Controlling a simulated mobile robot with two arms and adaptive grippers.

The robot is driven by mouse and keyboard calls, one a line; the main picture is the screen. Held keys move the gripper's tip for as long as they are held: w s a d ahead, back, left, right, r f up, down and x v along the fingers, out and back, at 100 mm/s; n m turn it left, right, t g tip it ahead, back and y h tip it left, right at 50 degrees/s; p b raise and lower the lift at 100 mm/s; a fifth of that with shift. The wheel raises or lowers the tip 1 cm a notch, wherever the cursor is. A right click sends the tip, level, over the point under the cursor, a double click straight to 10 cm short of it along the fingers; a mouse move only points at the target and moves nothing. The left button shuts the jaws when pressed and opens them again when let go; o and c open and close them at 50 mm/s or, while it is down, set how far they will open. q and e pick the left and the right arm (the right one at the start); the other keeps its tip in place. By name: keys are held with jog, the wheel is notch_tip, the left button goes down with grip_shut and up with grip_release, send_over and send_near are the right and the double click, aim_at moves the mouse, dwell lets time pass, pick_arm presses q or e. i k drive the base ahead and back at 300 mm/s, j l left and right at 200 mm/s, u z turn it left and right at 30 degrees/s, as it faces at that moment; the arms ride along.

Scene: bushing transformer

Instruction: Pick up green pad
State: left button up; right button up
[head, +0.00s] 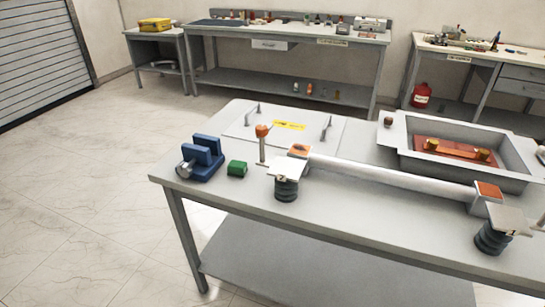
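The green pad (237,169) is a small green block lying on the grey table (350,216), near its left front edge. It sits just right of a blue vise (203,158), with a small gap between them. Nothing covers it from this view. Neither of my grippers shows in the head view.
A wooden-handled tool with an orange top (262,141) stands right of the pad. A dark ribbed bushing labelled 2 (286,188) and another labelled 1 (493,238) stand near the front edge. A long white bar (395,174) lies between orange-topped blocks. A grey tray (515,160) is at right.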

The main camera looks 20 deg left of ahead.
aim_at(235, 168)
jog(key=i+u, duration=0.5)
jog(key=u, duration=0.25)
jog(key=i+l+u, duration=0.15)
jog(key=u, duration=0.2)
jog(key=i, duration=0.05)
